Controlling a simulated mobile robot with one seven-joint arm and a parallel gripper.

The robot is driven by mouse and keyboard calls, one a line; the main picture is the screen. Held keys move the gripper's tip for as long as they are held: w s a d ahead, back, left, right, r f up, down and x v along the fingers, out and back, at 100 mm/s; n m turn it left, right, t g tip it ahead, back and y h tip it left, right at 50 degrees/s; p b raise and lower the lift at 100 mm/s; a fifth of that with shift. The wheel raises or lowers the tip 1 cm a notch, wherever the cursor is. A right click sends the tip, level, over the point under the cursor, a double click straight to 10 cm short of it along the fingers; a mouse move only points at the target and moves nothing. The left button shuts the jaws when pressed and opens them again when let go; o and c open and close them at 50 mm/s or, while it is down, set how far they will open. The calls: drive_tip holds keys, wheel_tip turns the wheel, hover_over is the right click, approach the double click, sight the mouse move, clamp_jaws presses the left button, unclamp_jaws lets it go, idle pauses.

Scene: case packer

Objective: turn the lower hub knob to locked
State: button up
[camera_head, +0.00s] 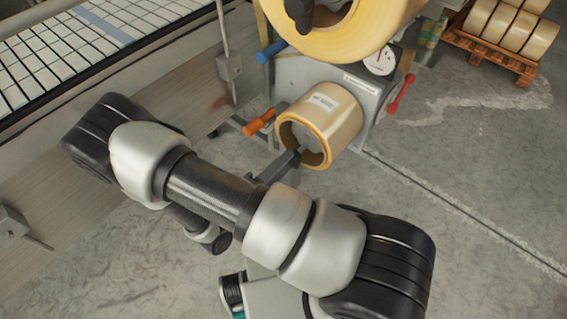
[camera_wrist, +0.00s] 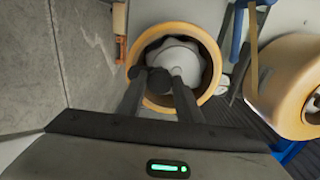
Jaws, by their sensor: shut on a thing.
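The lower roll of tan tape (camera_head: 340,112) sits on its hub below a larger upper roll (camera_head: 385,18). My gripper (camera_head: 292,160) reaches to the open face of the lower roll. In the wrist view the lower roll (camera_wrist: 213,50) rings a pale scalloped hub (camera_wrist: 178,52). The dark lower hub knob (camera_wrist: 160,83) stands out in front of the hub, between the two fingers of my gripper (camera_wrist: 159,80), which is shut on it. The fingers hide its sides, and I cannot tell from any mark whether it is locked.
An orange handle (camera_head: 260,122) is close left of the lower roll. A blue handle (camera_head: 272,50), a red handle (camera_head: 403,93) and a dial (camera_head: 380,61) are nearby. A pallet (camera_head: 490,55) of rolls stands at the top right. The floor (camera_head: 480,200) at right is clear.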

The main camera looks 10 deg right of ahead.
idle(0.4)
drive_tip(key=o, duration=1)
drive_tip(key=v, duration=1.7)
drive_tip(key=shift+s+a+b, duration=0.15)
drive_tip(key=shift+b, duration=0.2)
drive_tip(key=d+r+n+g+y+p, duration=0.1)
drive_tip(key=d+r+n+y+p, duration=0.2)
drive_tip(key=r+n, duration=0.6)
drive_tip(key=d+r+n+g+y+p, duration=0.2)
drive_tip(key=d+r+n+y+p, duration=0.2)
drive_tip(key=r+n, duration=0.6)
drive_tip(key=s+d+r+n+g+y+p, duration=0.1)
drive_tip(key=d+r+n+y, duration=0.6)
drive_tip(key=r, duration=1.6)
drive_tip(key=shift+d+r+n+g+y+p, duration=0.1)
drive_tip(key=shift+d+n+g+y+p, duration=0.3)
drive_tip(key=shift+d+n+p, duration=0.85)
